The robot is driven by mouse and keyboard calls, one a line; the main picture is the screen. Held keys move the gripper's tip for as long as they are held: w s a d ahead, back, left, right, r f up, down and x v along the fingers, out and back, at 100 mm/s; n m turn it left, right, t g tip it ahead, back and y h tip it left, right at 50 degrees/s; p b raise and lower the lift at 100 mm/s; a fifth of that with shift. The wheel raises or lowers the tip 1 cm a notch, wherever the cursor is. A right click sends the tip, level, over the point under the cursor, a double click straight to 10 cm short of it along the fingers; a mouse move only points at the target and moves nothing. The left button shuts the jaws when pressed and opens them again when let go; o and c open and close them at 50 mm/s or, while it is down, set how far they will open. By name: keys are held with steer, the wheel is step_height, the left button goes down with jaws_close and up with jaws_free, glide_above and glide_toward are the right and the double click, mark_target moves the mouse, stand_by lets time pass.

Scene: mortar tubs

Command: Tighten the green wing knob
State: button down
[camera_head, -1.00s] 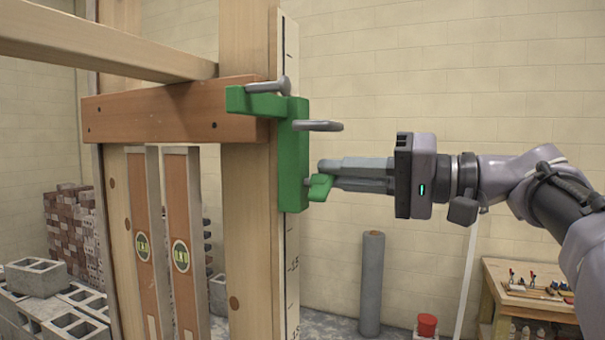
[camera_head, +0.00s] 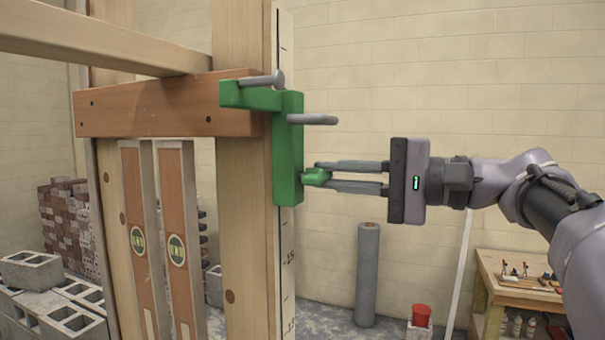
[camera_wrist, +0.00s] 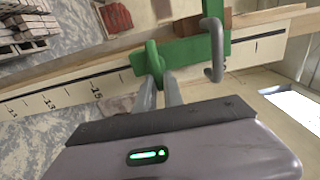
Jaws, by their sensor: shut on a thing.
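The green wing knob (camera_head: 316,177) sticks out from the right side of the green clamp bracket (camera_head: 288,150) on the upright wooden post. My gripper (camera_head: 318,176) reaches in from the right, and its two grey fingers are shut on the knob, one above and one below it. In the wrist view the knob (camera_wrist: 154,62) stands upright between the fingertips, against the bracket (camera_wrist: 190,50). The fingers hide part of the knob's faces.
A grey hook (camera_head: 312,119) juts from the bracket above my fingers, and a grey pin (camera_head: 262,80) lies at its top. A measuring strip (camera_head: 288,255) runs down the post. A grey roll (camera_head: 368,275) and a workbench (camera_head: 520,300) stand lower right. Space right of the post is open.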

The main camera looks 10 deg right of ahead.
steer(key=shift+s+r, duration=0.1)
steer(key=shift+r, duration=0.1)
steer(key=c, duration=1.5)
jaws_free()
steer(key=shift+o, duration=0.2)
steer(key=shift+s+a, duration=0.1)
steer(key=shift+s+d+f, duration=0.1)
steer(key=shift+d+f, duration=0.1)
steer(key=shift+d, duration=0.25)
steer(key=b+v, duration=0.4)
steer(key=v, duration=1.2)
steer(key=shift+s+r, duration=0.2)
steer(key=shift+s, duration=0.1)
steer(key=shift+d, duration=0.1)
